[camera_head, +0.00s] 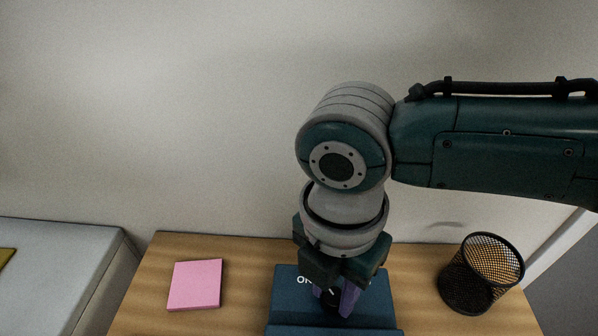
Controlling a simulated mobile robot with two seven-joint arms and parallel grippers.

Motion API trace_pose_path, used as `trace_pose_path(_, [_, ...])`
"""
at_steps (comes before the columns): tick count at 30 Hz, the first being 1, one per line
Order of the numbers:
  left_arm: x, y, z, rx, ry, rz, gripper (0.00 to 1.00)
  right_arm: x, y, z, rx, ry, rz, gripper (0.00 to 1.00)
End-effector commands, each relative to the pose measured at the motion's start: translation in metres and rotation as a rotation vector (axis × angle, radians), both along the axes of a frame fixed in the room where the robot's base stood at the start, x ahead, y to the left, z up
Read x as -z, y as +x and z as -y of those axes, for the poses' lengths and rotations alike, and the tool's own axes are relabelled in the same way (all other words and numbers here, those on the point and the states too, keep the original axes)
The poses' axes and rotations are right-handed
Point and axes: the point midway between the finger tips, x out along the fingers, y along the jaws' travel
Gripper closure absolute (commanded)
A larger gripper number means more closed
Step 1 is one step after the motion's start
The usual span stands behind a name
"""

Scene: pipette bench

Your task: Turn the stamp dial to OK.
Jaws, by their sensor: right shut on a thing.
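The stamp box is a dark blue block (287,306) at the front middle of the wooden table. White lettering that starts with "O" shows on its top face, partly covered by my gripper. My right gripper (336,300) points down over the box, with purple fingertips. It is shut on a dark dial (329,299) on the box's face. The fingers hide most of the dial, so I cannot tell where it points. My left gripper is not in view.
A pink note pad (195,285) lies left of the box on the wooden table (150,290). A black mesh cup (480,275) stands to the right. A grey surface (60,265) is at the far left, and a plain wall is behind.

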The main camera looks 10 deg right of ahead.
Motion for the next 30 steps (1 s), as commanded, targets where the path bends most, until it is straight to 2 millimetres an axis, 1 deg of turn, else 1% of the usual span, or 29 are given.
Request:
trace_pose_path(9, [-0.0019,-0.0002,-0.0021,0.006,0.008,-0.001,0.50,-0.0015,-0.0004,-0.0017,-0.073,0.004,-0.002,1.00])
trace_pose_path(21, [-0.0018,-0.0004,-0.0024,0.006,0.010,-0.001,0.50,-0.0015,-0.0005,-0.0018,-0.079,0.004,-0.002,1.00])
trace_pose_path(22, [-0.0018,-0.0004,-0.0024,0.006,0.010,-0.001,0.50,-0.0015,-0.0005,-0.0018,-0.079,0.004,-0.002,0.64])
trace_pose_path(25, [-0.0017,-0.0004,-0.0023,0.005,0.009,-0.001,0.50,-0.0013,-0.0005,-0.0015,-0.078,0.003,-0.001,0.54])
trace_pose_path(30, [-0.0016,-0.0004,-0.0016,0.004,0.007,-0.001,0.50,-0.0008,-0.0003,-0.0008,-0.076,0.002,0.000,0.54])
